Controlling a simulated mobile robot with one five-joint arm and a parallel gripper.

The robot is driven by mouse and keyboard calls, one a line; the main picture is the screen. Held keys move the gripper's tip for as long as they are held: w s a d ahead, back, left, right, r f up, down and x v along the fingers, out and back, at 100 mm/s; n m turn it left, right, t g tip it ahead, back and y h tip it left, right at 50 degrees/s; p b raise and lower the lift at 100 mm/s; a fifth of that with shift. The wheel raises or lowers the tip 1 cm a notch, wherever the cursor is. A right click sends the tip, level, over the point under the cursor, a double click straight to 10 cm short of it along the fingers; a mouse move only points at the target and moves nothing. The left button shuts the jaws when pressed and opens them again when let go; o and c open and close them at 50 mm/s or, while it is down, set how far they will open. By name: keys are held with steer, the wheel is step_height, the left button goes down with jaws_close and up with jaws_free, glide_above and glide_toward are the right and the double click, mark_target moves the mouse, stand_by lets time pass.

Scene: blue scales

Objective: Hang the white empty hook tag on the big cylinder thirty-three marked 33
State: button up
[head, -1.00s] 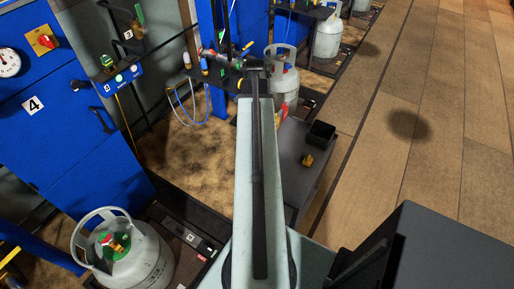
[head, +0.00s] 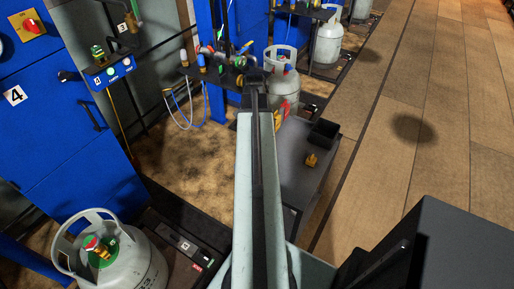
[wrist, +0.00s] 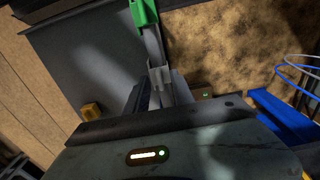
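In the wrist view a green piece (wrist: 144,12) sits at the top beyond grey finger parts (wrist: 155,58). I cannot tell if it is held. I cannot make out a white hook tag.
A blue cabinet (head: 60,150) marked 4 is at left. Blue and white hoses (head: 178,110) hang beyond it. The wooden floor at right is clear.

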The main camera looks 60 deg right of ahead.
jaws_close()
steer(key=shift+r, duration=0.15)
steer(key=shift+r+p, duration=1.95)
steer(key=shift+p, duration=0.1)
